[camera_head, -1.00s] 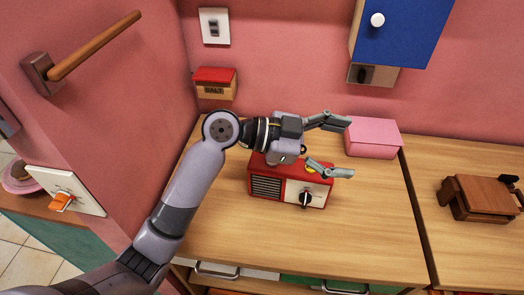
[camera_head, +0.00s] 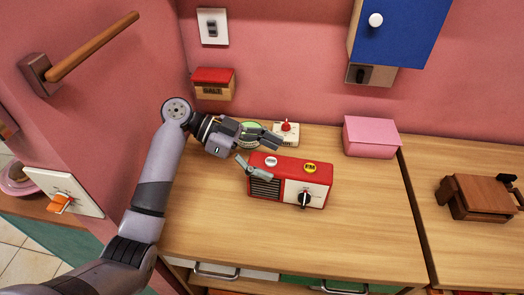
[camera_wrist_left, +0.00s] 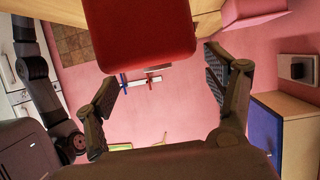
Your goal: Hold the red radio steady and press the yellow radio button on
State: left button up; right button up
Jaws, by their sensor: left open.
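The red radio (camera_head: 290,180) stands on the wooden counter, with a speaker grille, a white front panel and a black knob. On its top are a yellow button (camera_head: 310,167) and a white button (camera_head: 271,161). My left gripper (camera_head: 258,152) is open at the radio's left end; one finger is behind it and the other is near its front left corner. I cannot tell whether either finger touches it. In the left wrist view, a large red surface of the radio (camera_wrist_left: 140,35) lies at the top, toward the space between the spread fingers (camera_wrist_left: 163,75). My right gripper does not show.
Behind the radio are a white item with a red knob (camera_head: 286,133) and a green round thing (camera_head: 251,127), partly hidden by my gripper. A pink box (camera_head: 372,137) stands at the back right. The counter (camera_head: 220,230) in front is clear.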

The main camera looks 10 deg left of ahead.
aim_at(287, 165)
pick_arm(q)
jog(key=x, duration=0.5)
jog(key=shift+d+f, duration=0.1)
jog(key=shift+d, duration=0.2)
jog(key=shift+c, duration=0.2)
grip_shut()
dwell(0.6)
jog(key=shift+s, duration=0.1)
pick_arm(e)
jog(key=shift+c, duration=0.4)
pick_arm(q)
jog(key=shift+f, duration=0.1)
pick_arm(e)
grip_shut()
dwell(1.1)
